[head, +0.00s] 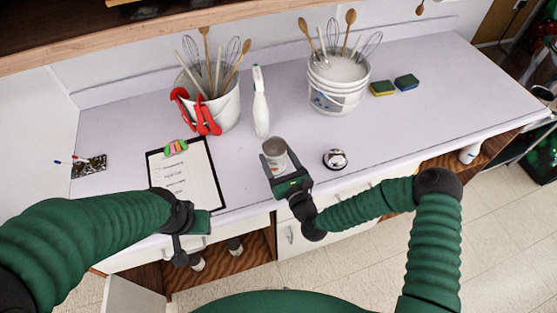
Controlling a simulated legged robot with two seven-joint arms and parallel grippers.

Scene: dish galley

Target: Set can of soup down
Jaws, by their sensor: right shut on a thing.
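The can of soup (274,151) is a small grey-white cylinder with a pale lid, near the front edge of the counter (420,107). My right gripper (275,164) is shut on the can, with its fingers around the can's sides. The can looks upright; I cannot tell whether its base touches the counter. My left gripper (194,222) is at the counter's front edge, below the clipboard. Its fingers are too unclear to show whether they are open or shut.
A bell (335,159) stands right of the can, and a white spray bottle (260,105) stands behind it. A clipboard (186,178) lies to the left. Utensil buckets (222,108) (338,88) and sponges (383,88) stand farther back. The counter's right part is clear.

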